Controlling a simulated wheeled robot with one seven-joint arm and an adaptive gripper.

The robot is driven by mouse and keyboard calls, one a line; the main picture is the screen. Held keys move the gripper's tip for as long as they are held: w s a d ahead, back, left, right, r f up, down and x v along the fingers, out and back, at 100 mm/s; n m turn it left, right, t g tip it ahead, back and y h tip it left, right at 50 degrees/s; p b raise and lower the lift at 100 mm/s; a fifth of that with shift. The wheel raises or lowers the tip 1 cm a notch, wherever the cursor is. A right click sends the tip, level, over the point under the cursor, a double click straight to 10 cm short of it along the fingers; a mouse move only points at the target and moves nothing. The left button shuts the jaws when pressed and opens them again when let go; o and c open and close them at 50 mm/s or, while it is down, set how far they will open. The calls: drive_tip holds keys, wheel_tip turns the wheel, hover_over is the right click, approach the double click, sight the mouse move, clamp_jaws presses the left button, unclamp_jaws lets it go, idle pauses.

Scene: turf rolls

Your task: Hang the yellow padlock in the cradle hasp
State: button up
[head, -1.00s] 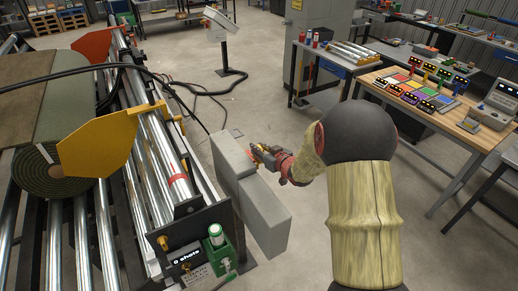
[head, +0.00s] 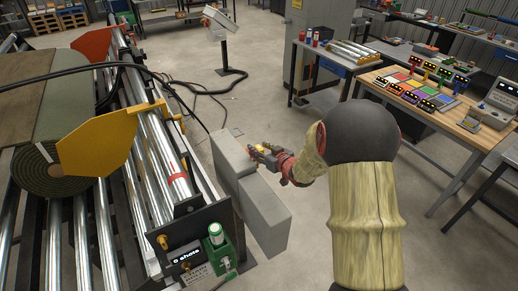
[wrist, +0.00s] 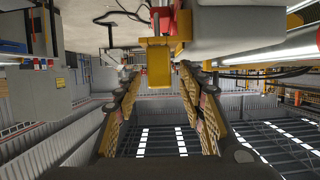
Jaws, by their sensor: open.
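The yellow padlock (wrist: 158,67) is between the spread fingers of my gripper (wrist: 160,78) in the wrist view, with a gap on each side. It meets a small fitting at the side of a grey box (wrist: 235,28); whether the shackle passes through the cradle hasp is too small to tell. In the head view my gripper (head: 262,153) is beside the grey box (head: 262,215), with a small bit of yellow at its fingers. The hasp cannot be made out clearly there.
The roller conveyor (head: 160,165) with a turf roll (head: 50,165) and yellow plate (head: 98,145) stands left of the box. A wooden bench (head: 440,110) with coloured panels is at the right. Black cables (head: 185,95) lie on the floor. Open floor lies behind my gripper.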

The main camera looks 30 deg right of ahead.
drive_tip(key=v, duration=1.1)
drive_tip(key=shift+s, duration=0.15)
